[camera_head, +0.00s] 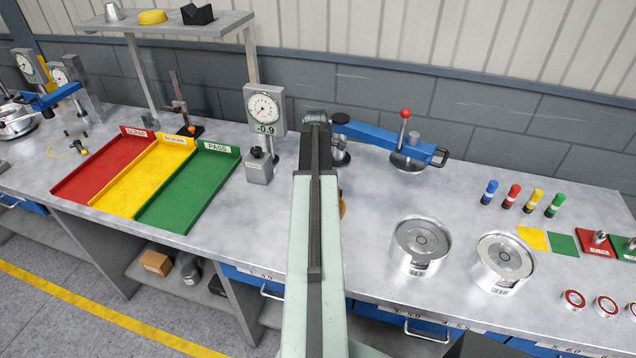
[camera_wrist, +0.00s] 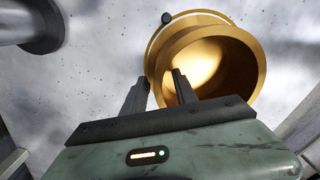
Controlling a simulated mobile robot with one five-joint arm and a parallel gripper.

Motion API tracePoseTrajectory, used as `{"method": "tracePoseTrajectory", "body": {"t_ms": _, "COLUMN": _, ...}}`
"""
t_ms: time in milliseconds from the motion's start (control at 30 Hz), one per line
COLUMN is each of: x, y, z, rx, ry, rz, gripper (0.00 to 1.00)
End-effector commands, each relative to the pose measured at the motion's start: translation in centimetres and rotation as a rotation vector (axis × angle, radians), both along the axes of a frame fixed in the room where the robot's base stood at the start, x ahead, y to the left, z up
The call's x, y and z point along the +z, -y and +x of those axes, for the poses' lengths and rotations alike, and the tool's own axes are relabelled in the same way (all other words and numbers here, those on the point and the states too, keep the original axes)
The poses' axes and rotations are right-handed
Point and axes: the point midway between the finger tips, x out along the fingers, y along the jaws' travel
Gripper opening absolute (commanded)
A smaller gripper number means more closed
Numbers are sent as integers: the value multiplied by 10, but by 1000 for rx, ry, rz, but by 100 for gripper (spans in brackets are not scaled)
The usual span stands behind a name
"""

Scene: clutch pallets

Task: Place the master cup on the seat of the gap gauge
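The master cup seems to be the brass-coloured round cup (camera_wrist: 215,62) in the wrist view, its open mouth facing the camera. A sliver of brass (camera_head: 343,208) shows right of my arm in the head view. My gripper (camera_wrist: 160,76) has one finger beside the cup's left wall and the other over its mouth. A gap shows between the fingers; whether they press on the wall is unclear.
A blue lever arm (camera_head: 375,140) with a red knob stands right of my arm. Two metal cups (camera_head: 420,245) (camera_head: 503,262) stand at front right. Red, yellow and green trays (camera_head: 185,205) lie left. Several coloured markers (camera_head: 512,196) stand at right.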

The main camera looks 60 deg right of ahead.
Motion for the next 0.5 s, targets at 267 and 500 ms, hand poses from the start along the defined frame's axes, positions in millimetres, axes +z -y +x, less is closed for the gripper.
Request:
{"method": "tracePoseTrajectory", "body": {"t_ms": 267, "x": 4, "y": 0, "z": -1, "rx": -1, "ry": 0, "rz": 0, "gripper": 34}}
{"method": "tracePoseTrajectory", "body": {"t_ms": 500, "x": 36, "y": 0, "z": -1, "rx": -2, "ry": 0, "rz": 0, "gripper": 34}}
